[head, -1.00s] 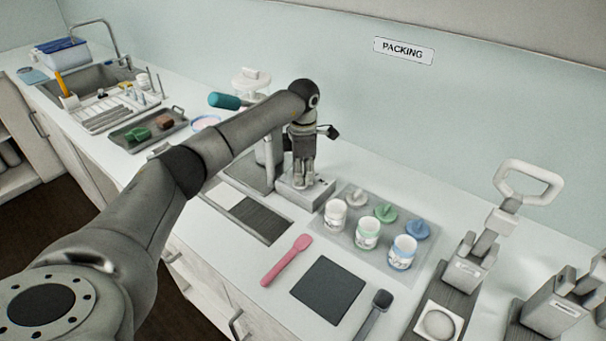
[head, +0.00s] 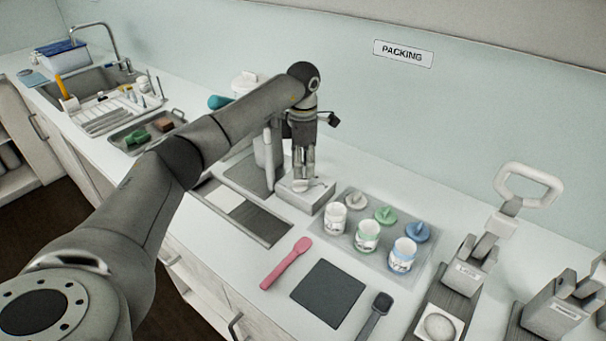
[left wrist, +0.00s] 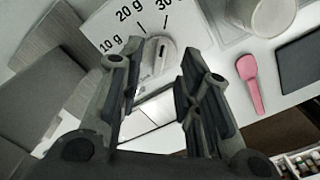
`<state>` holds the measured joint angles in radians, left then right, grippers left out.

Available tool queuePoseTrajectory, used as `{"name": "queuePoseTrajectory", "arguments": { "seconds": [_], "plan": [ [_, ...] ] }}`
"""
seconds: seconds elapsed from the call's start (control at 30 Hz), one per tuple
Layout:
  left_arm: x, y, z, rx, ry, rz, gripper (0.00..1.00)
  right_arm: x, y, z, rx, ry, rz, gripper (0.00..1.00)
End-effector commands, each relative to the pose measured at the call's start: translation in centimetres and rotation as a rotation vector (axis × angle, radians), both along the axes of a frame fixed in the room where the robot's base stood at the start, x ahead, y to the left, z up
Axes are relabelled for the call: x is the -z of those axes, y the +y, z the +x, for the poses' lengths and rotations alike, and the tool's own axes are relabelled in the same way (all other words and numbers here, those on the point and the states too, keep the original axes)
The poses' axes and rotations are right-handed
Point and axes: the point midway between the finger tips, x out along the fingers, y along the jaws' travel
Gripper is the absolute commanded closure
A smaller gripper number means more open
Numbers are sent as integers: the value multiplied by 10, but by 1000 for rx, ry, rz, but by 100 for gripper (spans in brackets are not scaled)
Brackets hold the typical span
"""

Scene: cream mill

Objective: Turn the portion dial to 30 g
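The portion dial (left wrist: 157,52) is a pale round knob with a dark mark on a white plate (left wrist: 100,22) printed 10 g, 20 g and 30 g. I cannot tell exactly which line the mark meets. In the head view the plate tops a small white box (head: 294,203). My left gripper (head: 304,177) points down over this box. In the left wrist view its fingers (left wrist: 158,62) are apart, one on each side of the dial; contact is not clear. In the head view the fingers partly hide the dial. My right gripper is not in view.
A tray (head: 345,233) with white, green and blue cups and their lids stands right of the box. A sink (head: 85,80) is at the far left.

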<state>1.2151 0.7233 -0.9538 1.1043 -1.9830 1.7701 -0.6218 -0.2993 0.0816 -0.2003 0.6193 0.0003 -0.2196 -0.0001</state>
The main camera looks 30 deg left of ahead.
Motion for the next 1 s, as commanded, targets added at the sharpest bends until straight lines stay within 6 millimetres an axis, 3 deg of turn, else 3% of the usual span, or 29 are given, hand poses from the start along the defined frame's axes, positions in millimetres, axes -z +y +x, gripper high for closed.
{"name": "queuePoseTrajectory", "arguments": {
  "seconds": [0.2,0.4,1.0],
  "plan": [
    [-48,0,1,0,-4,0,68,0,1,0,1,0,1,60],
    [-72,0,0,1,-2,-1,68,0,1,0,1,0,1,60],
    [-76,0,0,2,0,0,68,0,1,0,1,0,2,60]
  ]
}}
